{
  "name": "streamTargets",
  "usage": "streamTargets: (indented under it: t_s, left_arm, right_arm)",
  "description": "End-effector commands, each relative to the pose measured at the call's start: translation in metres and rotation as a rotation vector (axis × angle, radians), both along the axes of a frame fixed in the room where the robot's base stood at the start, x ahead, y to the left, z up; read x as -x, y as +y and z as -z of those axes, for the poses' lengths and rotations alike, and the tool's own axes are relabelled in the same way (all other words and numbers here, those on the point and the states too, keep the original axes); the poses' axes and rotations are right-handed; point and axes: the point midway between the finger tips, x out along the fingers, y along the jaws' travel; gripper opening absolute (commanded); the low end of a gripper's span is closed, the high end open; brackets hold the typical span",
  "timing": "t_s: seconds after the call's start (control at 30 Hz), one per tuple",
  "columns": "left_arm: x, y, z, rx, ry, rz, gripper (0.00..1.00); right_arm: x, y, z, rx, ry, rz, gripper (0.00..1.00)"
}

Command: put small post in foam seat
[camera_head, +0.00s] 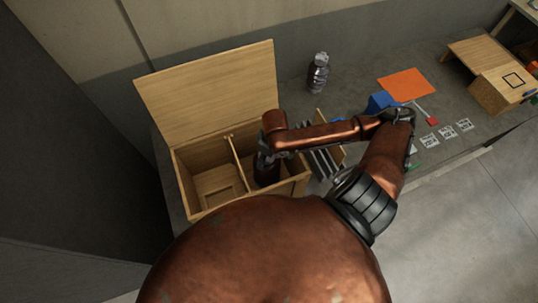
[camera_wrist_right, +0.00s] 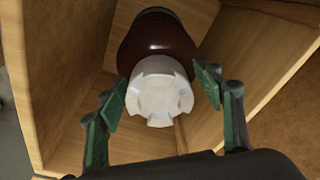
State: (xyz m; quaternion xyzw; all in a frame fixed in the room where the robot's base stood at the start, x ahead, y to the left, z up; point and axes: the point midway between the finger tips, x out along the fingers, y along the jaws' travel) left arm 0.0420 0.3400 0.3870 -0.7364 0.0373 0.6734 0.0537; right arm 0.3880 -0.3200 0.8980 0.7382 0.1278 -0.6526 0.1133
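The post that I take for the small post (camera_wrist_right: 160,50) is a glossy dark red-brown body with a pale notched end cap facing my wrist. It stands in the right-hand compartment of the open wooden box (camera_head: 249,201), partly hidden by my arm. My right gripper (camera_wrist_right: 160,85) points down into that compartment. I cannot see whether the post's far end touches the floor. I cannot clearly make out a foam seat; the left compartment has a square wooden inset (camera_head: 218,187). My left gripper is not in view.
The box lid (camera_head: 210,90) stands open at the back.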

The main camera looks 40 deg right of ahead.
Motion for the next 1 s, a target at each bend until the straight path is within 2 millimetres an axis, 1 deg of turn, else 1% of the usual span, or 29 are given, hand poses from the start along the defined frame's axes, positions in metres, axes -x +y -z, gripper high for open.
streamTargets:
  t_s: [0.27,0.37,0.47,0.8,0.87,1.0]
  left_arm:
    - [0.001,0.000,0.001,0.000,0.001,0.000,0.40]
    - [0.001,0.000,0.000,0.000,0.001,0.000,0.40]
    - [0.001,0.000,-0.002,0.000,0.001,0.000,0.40]
    - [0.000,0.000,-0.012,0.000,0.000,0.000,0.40]
    - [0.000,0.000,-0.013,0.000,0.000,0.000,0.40]
    - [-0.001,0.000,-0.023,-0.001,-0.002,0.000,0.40]
  right_arm:
    - [0.000,0.000,0.000,0.000,0.000,0.000,0.64]
    - [0.000,-0.001,-0.006,0.002,-0.002,0.000,0.64]
    - [0.001,-0.002,-0.019,0.002,-0.002,0.000,0.64]
    - [0.009,-0.004,-0.089,0.002,-0.004,-0.001,0.64]
    - [0.010,-0.005,-0.099,0.002,-0.003,-0.001,0.64]
    - [0.013,-0.005,-0.116,0.001,-0.001,0.000,0.64]
